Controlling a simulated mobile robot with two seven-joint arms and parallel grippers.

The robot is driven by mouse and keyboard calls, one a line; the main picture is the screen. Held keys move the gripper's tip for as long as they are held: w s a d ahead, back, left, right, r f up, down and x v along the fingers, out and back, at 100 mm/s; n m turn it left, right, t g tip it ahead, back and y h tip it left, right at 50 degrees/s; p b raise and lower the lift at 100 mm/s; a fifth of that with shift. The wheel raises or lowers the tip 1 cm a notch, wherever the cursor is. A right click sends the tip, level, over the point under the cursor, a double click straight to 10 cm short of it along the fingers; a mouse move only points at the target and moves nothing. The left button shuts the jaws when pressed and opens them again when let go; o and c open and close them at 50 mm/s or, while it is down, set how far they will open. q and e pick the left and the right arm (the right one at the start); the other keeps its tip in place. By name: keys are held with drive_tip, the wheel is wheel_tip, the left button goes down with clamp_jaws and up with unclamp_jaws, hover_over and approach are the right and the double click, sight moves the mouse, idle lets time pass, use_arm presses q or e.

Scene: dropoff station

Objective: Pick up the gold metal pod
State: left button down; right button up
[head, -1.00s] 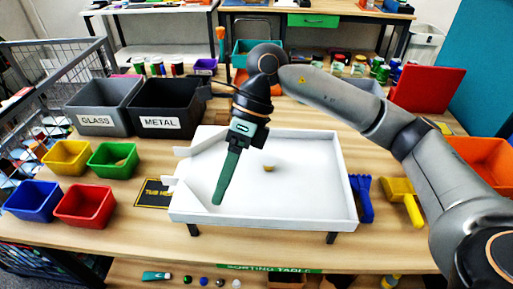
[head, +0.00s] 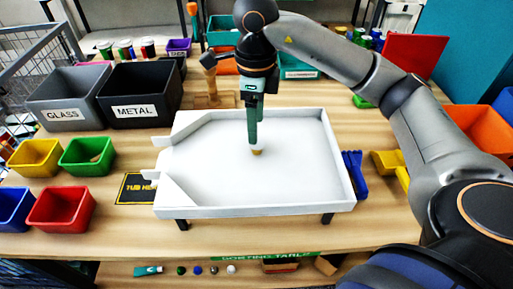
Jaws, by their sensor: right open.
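The gold metal pod (head: 257,152) is a small gold piece on the floor of the white tray (head: 215,160), near its middle. My right gripper (head: 253,146) points straight down, with its green fingertips just above or at the pod. The fingers line up one behind the other in this view, so the gap between them is hidden. The fingertips cover part of the pod's top. My left gripper is not in view.
A black METAL bin (head: 140,96) and a grey GLASS bin (head: 68,98) stand at the back left. Yellow, green, blue and red bins (head: 62,207) stand at the left. A blue brush (head: 354,174) lies right of the tray. The tray floor around the pod is clear.

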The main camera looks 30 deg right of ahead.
sight(257, 148)
drive_tip(key=shift+f+p, duration=0.45)
drive_tip(key=shift+f, duration=2.2)
clamp_jaws()
